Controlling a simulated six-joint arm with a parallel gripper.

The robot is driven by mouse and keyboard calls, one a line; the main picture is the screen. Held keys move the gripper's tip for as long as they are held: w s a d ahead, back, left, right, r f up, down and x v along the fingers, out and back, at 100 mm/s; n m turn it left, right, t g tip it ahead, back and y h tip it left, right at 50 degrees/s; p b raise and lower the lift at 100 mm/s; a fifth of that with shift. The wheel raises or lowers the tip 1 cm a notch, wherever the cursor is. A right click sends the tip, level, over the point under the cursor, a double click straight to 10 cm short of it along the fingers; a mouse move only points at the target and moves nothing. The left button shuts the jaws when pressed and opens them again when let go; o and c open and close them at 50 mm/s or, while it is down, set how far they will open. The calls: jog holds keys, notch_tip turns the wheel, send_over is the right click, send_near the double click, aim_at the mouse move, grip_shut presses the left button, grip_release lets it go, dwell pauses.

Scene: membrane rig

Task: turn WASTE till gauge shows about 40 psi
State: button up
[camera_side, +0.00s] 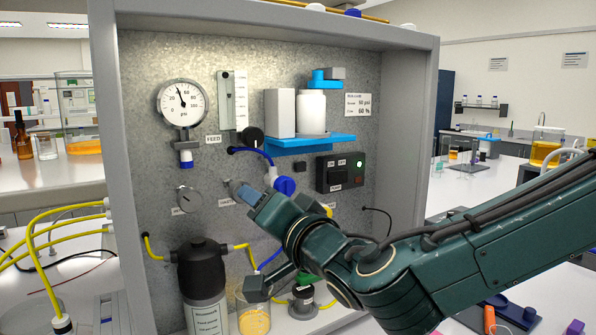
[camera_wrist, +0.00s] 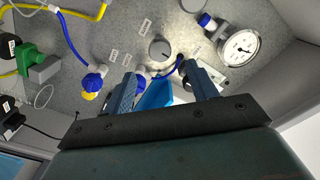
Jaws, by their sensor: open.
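The round gauge (camera_side: 182,103) hangs at the panel's upper left, and it also shows in the wrist view (camera_wrist: 240,46). In the side view its needle points up, slightly left of the top; the exact reading is too small to tell. A round grey knob (camera_side: 188,199) sits below the gauge with a blurred label (camera_side: 185,211), which I cannot read as WASTE for sure. The same knob (camera_wrist: 160,50) shows beyond my fingers in the wrist view. My gripper (camera_wrist: 160,87) is open, its fingers apart with no knob held. In the side view it is right of the knob, near the panel.
Blue valve handles (camera_side: 285,185) are beside my gripper. A black filter housing (camera_side: 202,265), yellow tubing (camera_side: 155,250) and a beaker (camera_side: 253,315) stand below. A blue shelf (camera_side: 310,141) and a switch box (camera_side: 340,172) are on the right. The grey frame (camera_side: 120,180) bounds the left.

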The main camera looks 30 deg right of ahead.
jog(key=shift+s, duration=1)
jog(key=shift+d, duration=0.1)
jog(key=s+d+f+n+g+h, duration=0.1)
jog(key=s+d+f+g, duration=0.2)
jog(key=d, duration=0.7)
jog(key=s+d+f+n+g+h, duration=0.1)
jog(key=s+d+g, duration=0.3)
jog(key=d, duration=0.7)
jog(key=s+d+f+n+g+y, duration=0.1)
jog(key=s+d+f+n+g, duration=0.1)
jog(key=s, duration=0.9)
jog(key=s+d+f+n+g+y, duration=0.1)
jog(key=s+d+f+n+g, duration=0.2)
jog(key=s, duration=0.8)
jog(key=shift+d+f+n, duration=0.15)
jog(key=shift+f+n, duration=0.65)
jog(key=shift+n, duration=0.3)
jog(key=shift+w, duration=0.1)
